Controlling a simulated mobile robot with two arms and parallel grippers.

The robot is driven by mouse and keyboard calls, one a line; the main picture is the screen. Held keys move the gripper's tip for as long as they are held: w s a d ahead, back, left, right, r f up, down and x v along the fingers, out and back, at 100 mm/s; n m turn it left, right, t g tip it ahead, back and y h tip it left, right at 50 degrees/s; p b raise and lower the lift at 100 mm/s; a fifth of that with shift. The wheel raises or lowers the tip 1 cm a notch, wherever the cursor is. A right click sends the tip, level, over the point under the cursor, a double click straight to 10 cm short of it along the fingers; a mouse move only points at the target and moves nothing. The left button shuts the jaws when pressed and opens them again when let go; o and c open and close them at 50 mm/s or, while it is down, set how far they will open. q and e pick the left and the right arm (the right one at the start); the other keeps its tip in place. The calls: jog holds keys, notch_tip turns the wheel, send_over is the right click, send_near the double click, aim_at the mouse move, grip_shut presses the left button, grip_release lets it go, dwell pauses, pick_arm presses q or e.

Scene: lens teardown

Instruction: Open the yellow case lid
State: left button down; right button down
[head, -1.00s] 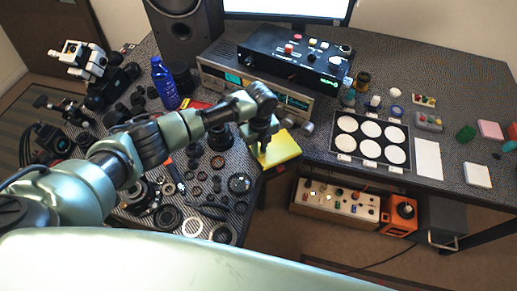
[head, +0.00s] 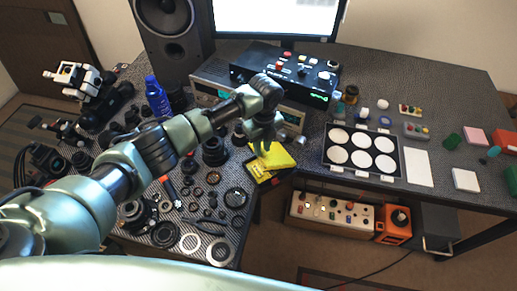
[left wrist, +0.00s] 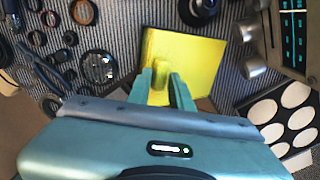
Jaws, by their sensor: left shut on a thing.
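The yellow case lid (head: 278,157) is at the front edge of the desk in the head view. It looks raised and tilted, with a dark gap and a yellow-and-dark lower part (head: 258,172) showing at its left front. My left gripper (head: 263,149) comes down over the lid and is shut on it. In the left wrist view the lid (left wrist: 195,60) fills the middle as a plain yellow panel, and the fingers (left wrist: 163,82) are at a small raised part on it. The inside of the case is mostly hidden. My right gripper is not in view.
Lens parts and rings (head: 212,178) crowd the desk to the left. A blue bottle (head: 157,97) stands behind them. Electronic units (head: 284,72) sit behind the case. A tray of white discs (head: 360,152) lies to the right.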

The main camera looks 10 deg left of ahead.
pick_arm(q)
jog(key=shift+w+d, duration=0.2)
jog(key=shift+d, duration=0.45)
jog(key=c, duration=1.7)
grip_release()
jog(key=o, duration=0.3)
jog(key=shift+w+d+f, duration=0.1)
jog(key=shift+w+f, duration=0.05)
jog(key=shift+o, duration=0.2)
jog(key=shift+w+d+f, duration=0.15)
jog(key=shift+w+d, duration=0.05)
jog(key=shift+w, duration=0.1)
jog(key=shift+s+a, duration=0.1)
jog(key=shift+s, duration=0.1)
jog(key=shift+a, duration=0.1)
